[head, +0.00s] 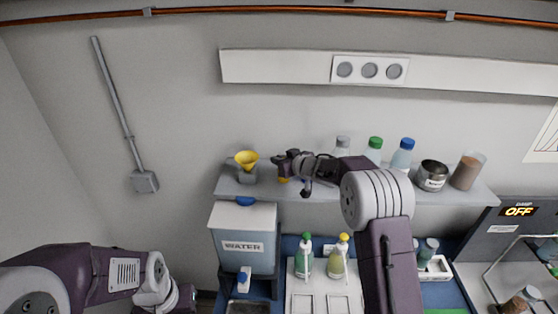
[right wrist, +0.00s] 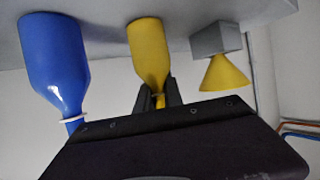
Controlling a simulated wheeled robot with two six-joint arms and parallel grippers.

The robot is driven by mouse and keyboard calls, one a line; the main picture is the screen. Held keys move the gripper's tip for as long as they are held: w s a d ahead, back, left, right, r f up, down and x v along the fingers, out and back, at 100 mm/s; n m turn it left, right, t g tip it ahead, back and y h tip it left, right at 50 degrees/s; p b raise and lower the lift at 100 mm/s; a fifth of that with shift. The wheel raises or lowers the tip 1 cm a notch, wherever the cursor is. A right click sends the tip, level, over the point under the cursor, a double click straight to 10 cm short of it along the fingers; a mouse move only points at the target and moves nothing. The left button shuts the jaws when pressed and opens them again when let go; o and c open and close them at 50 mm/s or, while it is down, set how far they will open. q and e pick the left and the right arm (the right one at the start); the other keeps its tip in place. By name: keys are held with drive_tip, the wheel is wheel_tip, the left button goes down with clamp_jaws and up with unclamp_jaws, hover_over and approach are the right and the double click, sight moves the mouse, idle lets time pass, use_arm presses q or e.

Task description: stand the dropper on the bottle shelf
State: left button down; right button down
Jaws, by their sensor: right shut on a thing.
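The dropper, a yellow bottle-shaped piece with a narrow neck, shows in the right wrist view (right wrist: 147,45), which looks upside down. My right gripper (right wrist: 158,98) is shut on its neck. The dropper's wide base is at the bottle shelf (right wrist: 90,25); I cannot tell whether it touches or hovers just over it. In the head view my right gripper (head: 285,165) is over the shelf (head: 330,190), right of the funnel, and only a bit of the dropper (head: 283,180) shows beneath it. My left arm is at the lower left; its fingers are not visible.
A blue bottle (right wrist: 55,60) stands on one side of the dropper, and a yellow funnel (right wrist: 225,74) on a grey block on the other. Farther right on the shelf are capped bottles (head: 402,155), a metal cup (head: 432,175) and a brown-filled beaker (head: 467,170). A water tank (head: 242,245) stands below.

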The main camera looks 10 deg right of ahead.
drive_tip(key=c, duration=1.5)
unclamp_jaws()
drive_tip(key=shift+o, duration=0.2)
drive_tip(key=b+v, duration=0.1)
drive_tip(key=v, duration=1.1)
drive_tip(key=shift+r, duration=0.1)
